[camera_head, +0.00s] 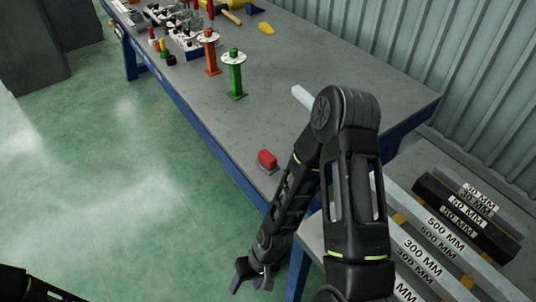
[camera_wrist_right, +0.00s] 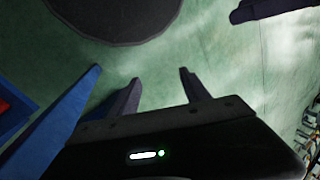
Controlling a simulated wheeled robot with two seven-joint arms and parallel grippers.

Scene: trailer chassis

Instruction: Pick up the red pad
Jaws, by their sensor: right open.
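The red pad (camera_head: 267,159) is a small red block on a thin grey base. It sits near the front edge of the grey-topped workbench (camera_head: 300,60) in the head view. My right gripper (camera_head: 250,284) hangs low beside the bench, over the green floor, well below and apart from the pad. In the right wrist view its two fingers (camera_wrist_right: 160,88) stand apart with nothing between them. My left gripper does not show clearly; only a dark part of my arm is at the bottom left of the head view.
A green stand (camera_head: 236,78) and an orange stand (camera_head: 211,55) rise from the bench behind the pad. Steel bars with length labels (camera_head: 440,235) lie on a surface at the right. The blue bench edge is close to my right arm. The floor at left is clear.

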